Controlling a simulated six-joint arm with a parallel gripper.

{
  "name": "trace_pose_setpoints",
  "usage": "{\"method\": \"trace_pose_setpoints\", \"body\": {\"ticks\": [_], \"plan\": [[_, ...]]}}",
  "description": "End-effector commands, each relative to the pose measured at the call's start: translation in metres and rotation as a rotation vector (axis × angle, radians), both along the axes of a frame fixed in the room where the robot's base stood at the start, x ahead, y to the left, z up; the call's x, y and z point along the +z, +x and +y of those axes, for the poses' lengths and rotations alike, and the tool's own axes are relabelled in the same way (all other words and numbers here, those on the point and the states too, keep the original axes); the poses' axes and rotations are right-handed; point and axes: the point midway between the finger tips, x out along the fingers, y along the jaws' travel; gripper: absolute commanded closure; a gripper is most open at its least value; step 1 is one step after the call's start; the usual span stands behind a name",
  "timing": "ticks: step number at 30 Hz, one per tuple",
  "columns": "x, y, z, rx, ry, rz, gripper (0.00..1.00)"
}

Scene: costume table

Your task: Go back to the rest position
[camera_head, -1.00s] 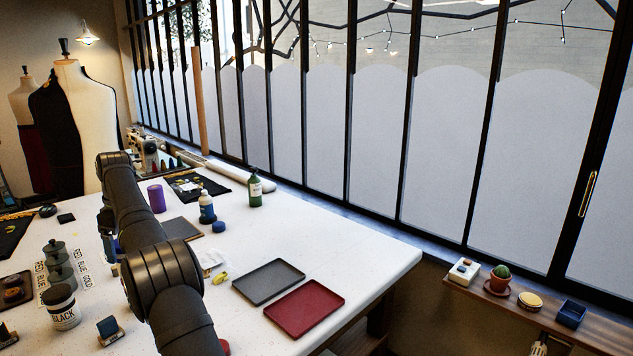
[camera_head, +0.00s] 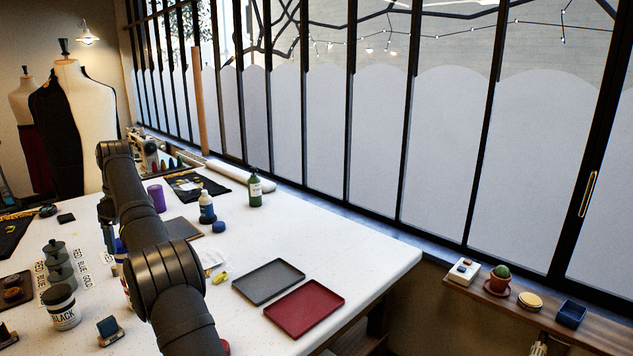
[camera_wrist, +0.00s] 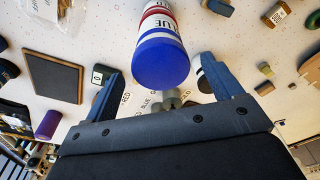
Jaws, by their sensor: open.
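My gripper (camera_wrist: 161,66) is open, with one blue finger on each side of the wrist view.
A grey tray (camera_head: 268,281) and a red tray (camera_head: 305,306) lie right of my arm. A BLACK jar (camera_head: 64,308) and several grey-green pots (camera_head: 60,268) stand left of it. A blue-labelled bottle (camera_head: 207,207) and a green bottle (camera_head: 254,188) stand farther back.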

Motion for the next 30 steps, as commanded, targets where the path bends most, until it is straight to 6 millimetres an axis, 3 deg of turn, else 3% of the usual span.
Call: {"method": "trace_pose_setpoints", "body": {"ticks": [3, 21, 30], "plan": [[0.009, 0.000, -0.001, 0.000, 0.000, 0.000, 0.16], [-0.070, 0.000, 0.008, -0.001, -0.001, 0.001, 0.16], [-0.029, 0.001, 0.008, 0.000, 0.002, -0.002, 0.16]]}}
